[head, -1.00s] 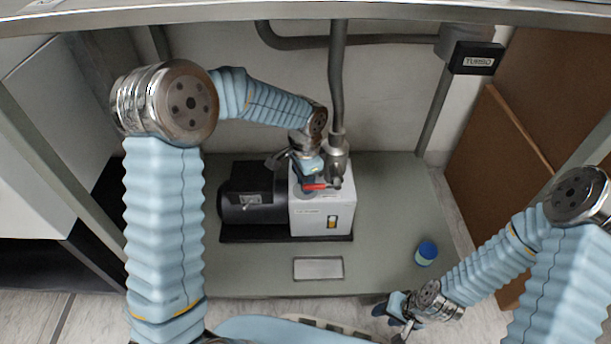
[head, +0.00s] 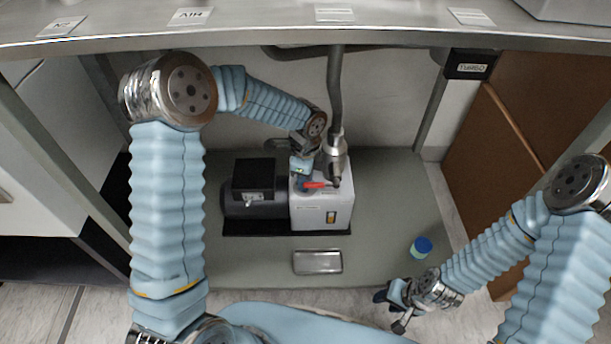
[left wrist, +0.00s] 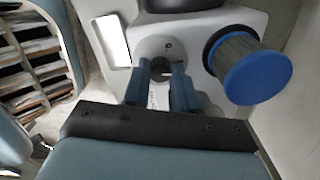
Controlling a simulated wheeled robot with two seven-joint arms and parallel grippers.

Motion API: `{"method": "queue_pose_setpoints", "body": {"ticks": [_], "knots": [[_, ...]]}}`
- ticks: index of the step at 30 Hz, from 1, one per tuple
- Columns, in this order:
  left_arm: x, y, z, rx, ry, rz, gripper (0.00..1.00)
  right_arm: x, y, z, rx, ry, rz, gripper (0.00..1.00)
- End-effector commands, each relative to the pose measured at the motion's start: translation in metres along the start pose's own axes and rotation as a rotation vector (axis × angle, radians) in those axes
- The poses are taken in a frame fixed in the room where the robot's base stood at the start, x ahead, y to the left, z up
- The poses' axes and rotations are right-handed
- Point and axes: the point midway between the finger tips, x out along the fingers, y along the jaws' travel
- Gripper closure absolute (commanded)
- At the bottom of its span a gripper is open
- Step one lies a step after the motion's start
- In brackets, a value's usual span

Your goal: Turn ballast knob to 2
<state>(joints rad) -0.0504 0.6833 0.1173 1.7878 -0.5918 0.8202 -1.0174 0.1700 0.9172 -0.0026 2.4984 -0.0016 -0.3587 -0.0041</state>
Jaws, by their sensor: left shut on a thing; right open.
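The vacuum pump (head: 310,212), a pale grey box beside a black motor (head: 250,200), stands under the bench. My left gripper (head: 303,178) is at the top of the pump; its fingertips are hard to see in the head view. In the left wrist view its two blue fingers (left wrist: 160,85) are closed around the dark ballast knob (left wrist: 160,66), in front of a round grey plate. The knob's number marks are not readable. My right gripper (head: 389,308) is open and empty near the front right, away from the pump.
A red lever (head: 316,185) lies close beside my left gripper. A metal pipe (head: 334,100) rises behind the pump. A blue-capped jar (head: 421,247) and a shallow metal tray (head: 318,262) are in front. The bench edge (head: 300,38) runs overhead.

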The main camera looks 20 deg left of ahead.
Motion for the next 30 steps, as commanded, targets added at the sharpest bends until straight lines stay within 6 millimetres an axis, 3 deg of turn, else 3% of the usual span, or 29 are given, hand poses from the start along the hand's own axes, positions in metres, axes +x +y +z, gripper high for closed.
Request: {"method": "queue_pose_setpoints", "body": {"ticks": [16, 17, 21, 30], "knots": [[-0.0005, -0.0006, -0.0006, 0.026, 0.001, -0.002, 1.0, -0.0015, -0.0002, -0.0002, 0.0, 0.001, 0.001, 0.57], [-0.0005, -0.0006, -0.0006, 0.026, 0.001, -0.002, 0.7, -0.0015, -0.0002, -0.0002, 0.0, 0.001, 0.001, 0.57], [-0.0004, -0.0005, -0.0004, 0.025, 0.001, -0.002, 0.48, -0.0014, -0.0002, -0.0002, 0.0, 0.001, 0.001, 0.57], [-0.0001, -0.0002, -0.0002, 0.025, 0.0, -0.001, 0.47, -0.0014, -0.0003, -0.0002, 0.0, 0.001, 0.001, 0.57]]}}
